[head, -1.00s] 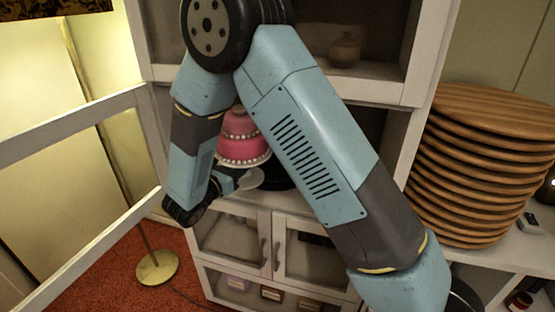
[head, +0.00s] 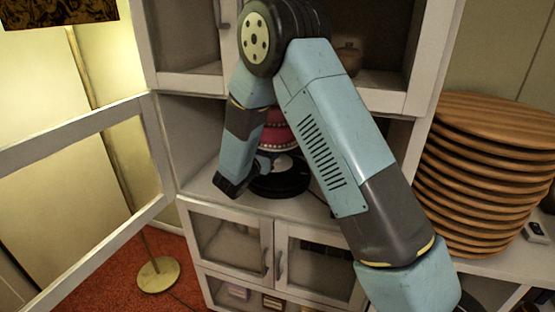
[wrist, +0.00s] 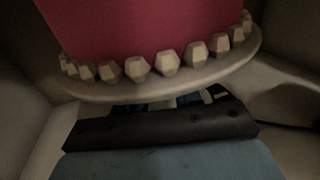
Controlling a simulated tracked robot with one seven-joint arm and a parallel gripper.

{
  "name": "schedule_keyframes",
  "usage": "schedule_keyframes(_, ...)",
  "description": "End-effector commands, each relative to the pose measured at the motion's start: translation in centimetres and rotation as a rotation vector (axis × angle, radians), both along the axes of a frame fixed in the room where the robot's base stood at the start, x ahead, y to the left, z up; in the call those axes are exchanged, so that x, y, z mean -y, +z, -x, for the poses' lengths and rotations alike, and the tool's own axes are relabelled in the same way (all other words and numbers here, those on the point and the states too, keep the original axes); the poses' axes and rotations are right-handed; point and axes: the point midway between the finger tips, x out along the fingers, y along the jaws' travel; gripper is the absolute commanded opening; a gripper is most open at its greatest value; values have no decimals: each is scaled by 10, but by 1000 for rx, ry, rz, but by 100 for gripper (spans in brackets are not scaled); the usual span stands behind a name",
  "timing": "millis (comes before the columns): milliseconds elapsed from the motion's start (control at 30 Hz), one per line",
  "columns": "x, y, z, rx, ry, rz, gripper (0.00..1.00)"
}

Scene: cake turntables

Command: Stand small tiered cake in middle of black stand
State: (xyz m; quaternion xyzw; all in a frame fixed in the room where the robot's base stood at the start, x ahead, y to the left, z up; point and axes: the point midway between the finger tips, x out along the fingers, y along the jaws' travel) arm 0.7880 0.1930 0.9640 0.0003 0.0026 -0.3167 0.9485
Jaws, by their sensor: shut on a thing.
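The small tiered cake (head: 279,135), pink-red with a row of pale beads, is in the cabinet's open middle compartment, partly hidden behind my arm. In the wrist view the cake (wrist: 165,30) fills the top, on a pale round base. My gripper (head: 268,163) is shut on the cake at its pale base; the fingers (wrist: 170,101) are mostly hidden beneath the rim. The round black stand (head: 280,188) is on the shelf below the cake. The cake is over it; whether they touch, I cannot tell.
White cabinet walls close in on the left and right, with a shelf (head: 385,104) above. An open framed door (head: 75,126) stands at the left. A stack of wooden boards (head: 480,175) is at the right. Bare shelf shows in front of the stand.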

Motion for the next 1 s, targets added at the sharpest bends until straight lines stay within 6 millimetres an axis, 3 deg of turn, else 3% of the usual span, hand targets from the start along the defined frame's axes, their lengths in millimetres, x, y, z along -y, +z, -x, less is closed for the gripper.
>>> schedule_keyframes(200,11,1,-13,3,-3,0,0)
schedule_keyframes(467,9,-33,-12,1,0,1,0)
schedule_keyframes(833,8,-36,-12,3,0,0,0)
schedule_keyframes(867,8,-36,-12,1,0,-1,36)
schedule_keyframes(1000,8,-36,-12,1,1,-1,49)
